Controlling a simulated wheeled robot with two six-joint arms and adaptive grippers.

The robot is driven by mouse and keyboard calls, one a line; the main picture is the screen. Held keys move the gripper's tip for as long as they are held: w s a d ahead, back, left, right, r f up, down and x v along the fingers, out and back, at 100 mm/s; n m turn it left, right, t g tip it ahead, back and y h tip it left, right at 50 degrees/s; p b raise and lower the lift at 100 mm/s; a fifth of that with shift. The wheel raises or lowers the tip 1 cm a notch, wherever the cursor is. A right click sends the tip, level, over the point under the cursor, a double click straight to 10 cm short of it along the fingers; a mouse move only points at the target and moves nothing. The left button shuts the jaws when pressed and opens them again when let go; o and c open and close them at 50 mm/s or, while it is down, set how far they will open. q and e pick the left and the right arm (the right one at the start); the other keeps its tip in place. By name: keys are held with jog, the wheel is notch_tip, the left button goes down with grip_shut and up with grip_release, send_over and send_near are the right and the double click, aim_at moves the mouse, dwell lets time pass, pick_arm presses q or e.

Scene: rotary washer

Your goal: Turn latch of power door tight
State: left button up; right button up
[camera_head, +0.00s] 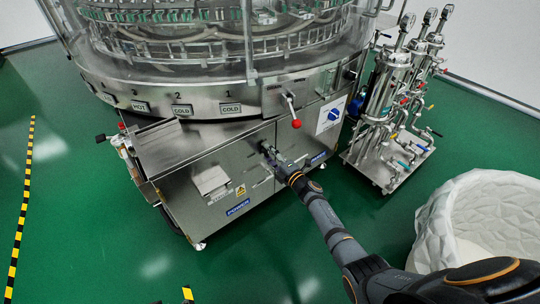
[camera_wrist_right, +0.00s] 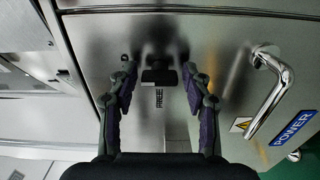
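The power door (camera_wrist_right: 225,40) is a brushed steel panel with a blue POWER label (camera_wrist_right: 293,128) and a chrome handle (camera_wrist_right: 272,95) to the right in the wrist view. A small dark latch (camera_wrist_right: 160,76) sits on the panel, with small dark lettering just below it. My right gripper (camera_wrist_right: 160,82) is open, one finger on each side of the latch, with a gap visible on both sides. In the head view my right gripper (camera_head: 270,154) is at the front of the machine cabinet and hides the latch. My left gripper is not in view.
The rotary washer (camera_head: 200,90) stands above the cabinet, with a red-knobbed lever (camera_head: 295,122) above my gripper. A steel tray (camera_head: 165,145) juts out at left. A filter unit on a plate (camera_head: 385,160) and a white basin (camera_head: 480,215) stand at right. Green floor is clear in front.

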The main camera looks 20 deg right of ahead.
jog(key=shift+o, duration=0.5)
jog(key=v, duration=1.2)
